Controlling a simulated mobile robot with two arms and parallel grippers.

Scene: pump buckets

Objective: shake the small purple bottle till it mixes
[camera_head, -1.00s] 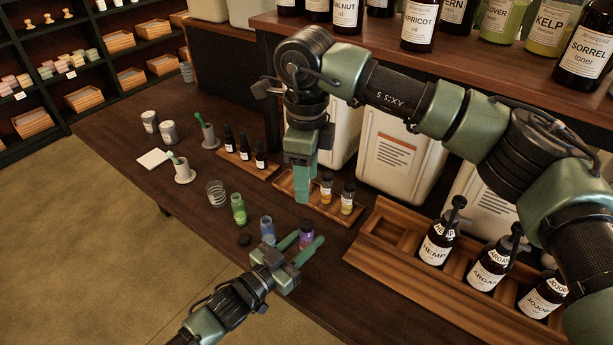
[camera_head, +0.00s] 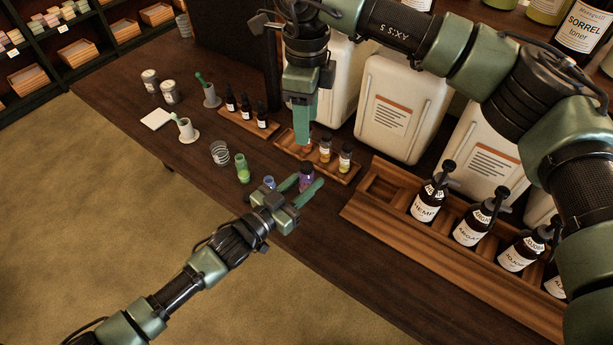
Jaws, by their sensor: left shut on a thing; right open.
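The small purple bottle (camera_head: 306,179) has a dark cap and stands upright between the two green fingers of my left gripper (camera_head: 305,186), which is shut on it. Its base is hidden by a finger, so I cannot tell whether it touches the table. A small blue bottle (camera_head: 269,183) stands just left of it, partly covered by the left gripper. My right gripper (camera_head: 302,132) is open and empty and points down in front of the amber vials, above and behind the purple bottle.
A green bottle (camera_head: 243,170) and a glass coil-like cup (camera_head: 220,153) stand to the left. Amber vials (camera_head: 345,157) sit in a small wooden tray. Dropper bottles (camera_head: 246,107) stand behind. A wooden crate (camera_head: 375,220) with pump bottles (camera_head: 428,201) fills the right. The front-left table is fairly clear.

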